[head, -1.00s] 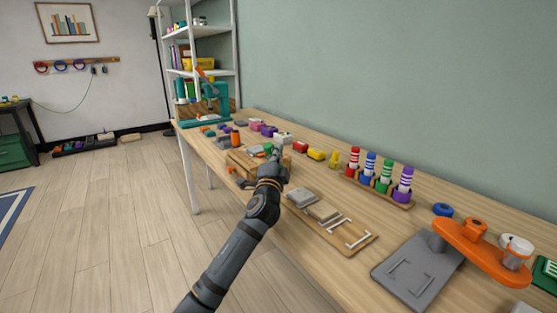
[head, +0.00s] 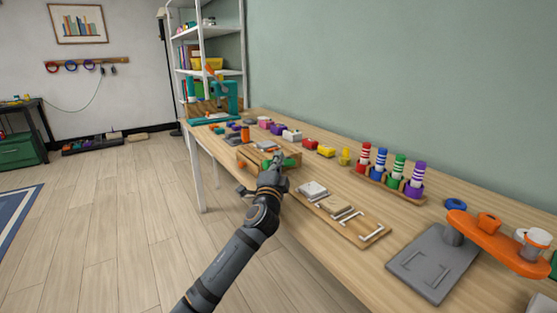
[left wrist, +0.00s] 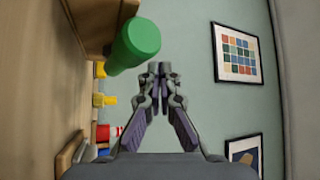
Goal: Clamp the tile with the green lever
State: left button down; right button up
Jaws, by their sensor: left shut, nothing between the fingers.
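A wooden clamp fixture (head: 243,160) stands on the table in the middle of the head view. Its green lever (head: 291,161) points to the right, and its rounded green end fills the upper left of the left wrist view (left wrist: 136,44). My left gripper (head: 277,160) is shut and empty. In the head view its fingertips are at the lever's left part; in the left wrist view the tips (left wrist: 160,70) are close beside the green end, and I cannot tell whether they touch. A grey piece (head: 266,145) shows at the fixture's top; I cannot tell if it is the tile.
A wooden board with white brackets (head: 373,236) lies nearer. A grey plate with an orange arm (head: 490,240) stands at the right. Striped pegs in a rack (head: 390,182) and several small coloured objects line the back.

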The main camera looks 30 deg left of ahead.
pick_arm(q)
jog(key=shift+s+f, duration=0.1)
dwell(0.5)
jog(key=v, duration=1.2)
